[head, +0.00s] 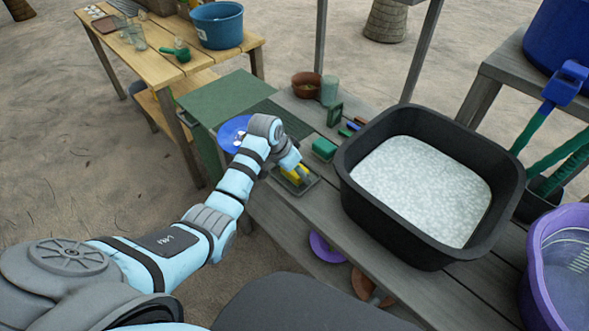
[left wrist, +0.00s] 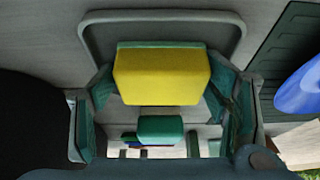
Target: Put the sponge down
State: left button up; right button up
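The yellow sponge with a green layer (left wrist: 162,76) sits between the two fingers of my left gripper (left wrist: 160,95), which appear to touch it on both sides. In the head view the sponge (head: 300,174) shows partly behind the gripper (head: 297,172), at a small grey tray (head: 309,187) on the grey bench. The tray's rim (left wrist: 165,15) also shows around the sponge's far side in the left wrist view. I cannot tell whether the sponge rests on the tray or hangs just above it. My right gripper is not in view.
A black tub of foamy water (head: 375,235) stands right of the tray. A green block (head: 324,149), a brown pot (head: 306,84) and a pale green cup (head: 329,91) stand behind. A blue plate (head: 228,136) lies left of the gripper. A purple basin (head: 537,262) is at far right.

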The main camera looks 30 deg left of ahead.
pick_arm(q)
jog(key=p+v, duration=0.4)
jog(key=v, duration=0.8)
jog(key=shift+r, duration=0.35)
jog(key=shift+w, duration=0.1)
